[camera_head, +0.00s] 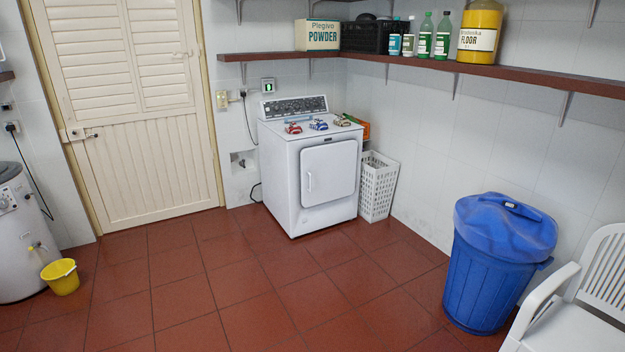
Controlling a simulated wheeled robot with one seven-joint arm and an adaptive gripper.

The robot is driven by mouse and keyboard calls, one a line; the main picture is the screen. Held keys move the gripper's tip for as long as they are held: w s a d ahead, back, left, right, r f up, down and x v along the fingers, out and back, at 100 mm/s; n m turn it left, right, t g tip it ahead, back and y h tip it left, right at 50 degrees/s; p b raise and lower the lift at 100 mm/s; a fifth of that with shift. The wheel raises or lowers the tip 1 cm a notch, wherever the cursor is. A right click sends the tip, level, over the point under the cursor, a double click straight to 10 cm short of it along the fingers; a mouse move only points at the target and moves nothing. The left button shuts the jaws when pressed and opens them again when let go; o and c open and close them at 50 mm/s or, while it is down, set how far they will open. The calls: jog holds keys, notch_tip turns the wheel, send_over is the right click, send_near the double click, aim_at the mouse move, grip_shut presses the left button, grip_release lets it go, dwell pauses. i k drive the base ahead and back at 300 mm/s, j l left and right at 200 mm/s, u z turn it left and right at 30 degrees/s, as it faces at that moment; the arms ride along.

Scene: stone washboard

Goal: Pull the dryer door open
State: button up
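The dryer (288,190) is a white box-shaped machine against the back wall, right of the cream door. Its door (330,172) is a white panel on the front and looks closed. A dark control panel (294,107) stands along the dryer's back top edge. My gripper is not in view.
Small red, blue and green items (319,124) lie on the dryer top. A white laundry basket (378,188) stands right beside the dryer. A blue bin (490,275) and white chair (575,318) stand at right, a yellow bucket (61,278) at left. The tiled floor (250,285) before the dryer is clear.

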aim_at(327, 171)
jog(key=i+u, duration=0.25)
jog(key=i, duration=2.95)
jog(key=i+z, duration=0.1)
jog(key=i, duration=0.45)
jog(key=i+j+z, duration=0.1)
jog(key=i, duration=0.45)
jog(key=i+j+z, duration=0.1)
jog(key=i, duration=0.4)
